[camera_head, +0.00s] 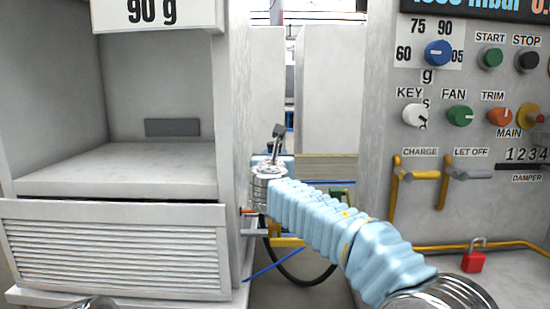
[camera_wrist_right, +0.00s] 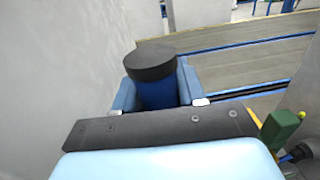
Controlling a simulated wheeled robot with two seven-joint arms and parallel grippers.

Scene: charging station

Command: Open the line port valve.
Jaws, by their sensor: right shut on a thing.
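My right arm reaches out from the lower right in a light blue sleeve. Its gripper (camera_head: 272,162) is at the gap beside the left cabinet. In the right wrist view my right gripper (camera_wrist_right: 160,98) has its blue fingers closed on either side of an upright blue knob with a black round cap (camera_wrist_right: 155,60). I cannot tell from its markings whether this knob is the line port valve, nor how far it is turned. In the head view the gripper hides the knob. My left gripper is out of view.
The left cabinet (camera_head: 115,250) stands close beside the gripper. The control panel (camera_head: 450,205) is at right, with CHARGE (camera_head: 415,174) and LET OFF (camera_head: 470,174) handles and a red padlock (camera_head: 473,261). A green part (camera_wrist_right: 281,128) is right of the gripper. A black hose (camera_head: 300,281) hangs below.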

